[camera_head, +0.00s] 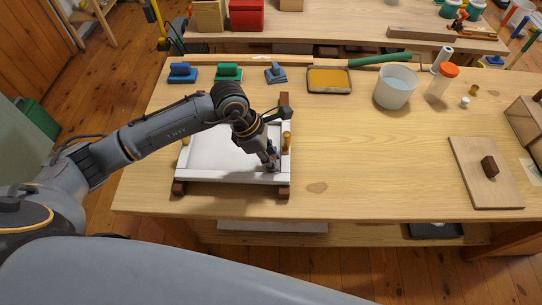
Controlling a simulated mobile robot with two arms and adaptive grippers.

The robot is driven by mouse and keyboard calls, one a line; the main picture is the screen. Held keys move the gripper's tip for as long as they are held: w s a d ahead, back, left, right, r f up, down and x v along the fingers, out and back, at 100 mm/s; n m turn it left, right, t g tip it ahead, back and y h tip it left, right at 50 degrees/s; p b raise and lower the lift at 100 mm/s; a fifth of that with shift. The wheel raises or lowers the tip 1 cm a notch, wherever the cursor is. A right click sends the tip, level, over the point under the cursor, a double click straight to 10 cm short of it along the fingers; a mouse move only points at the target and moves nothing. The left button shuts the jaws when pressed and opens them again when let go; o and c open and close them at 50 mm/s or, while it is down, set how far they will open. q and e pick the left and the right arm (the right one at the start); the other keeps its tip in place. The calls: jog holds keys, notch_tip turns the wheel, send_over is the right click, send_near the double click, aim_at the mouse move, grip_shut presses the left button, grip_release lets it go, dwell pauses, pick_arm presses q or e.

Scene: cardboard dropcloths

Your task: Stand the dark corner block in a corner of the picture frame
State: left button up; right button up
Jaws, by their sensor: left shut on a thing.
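The white picture frame (232,179) lies on the wooden bench, with dark brown blocks under or beside its corners, such as one at the near right (283,192). My left gripper (273,164) reaches down inside the frame, close to its near right corner. It is shut on a small dark piece, which I take to be the dark corner block; the fingers mostly hide it. I cannot tell whether the piece touches the frame. My right gripper is not in view.
A board with a brown block (489,166) lies at the right. Blue and green sanding blocks (228,72), an ochre tray (329,78), a white tub (396,87) and an orange-lidded jar (440,83) stand behind. The bench between frame and board is clear.

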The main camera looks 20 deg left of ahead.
pick_arm(q)
jog(key=shift+s+d, duration=0.15)
jog(key=shift+d, duration=0.35)
dwell(0.3)
jog(key=o, duration=0.9)
jog(key=v, duration=1.2)
jog(key=shift+a, duration=0.1)
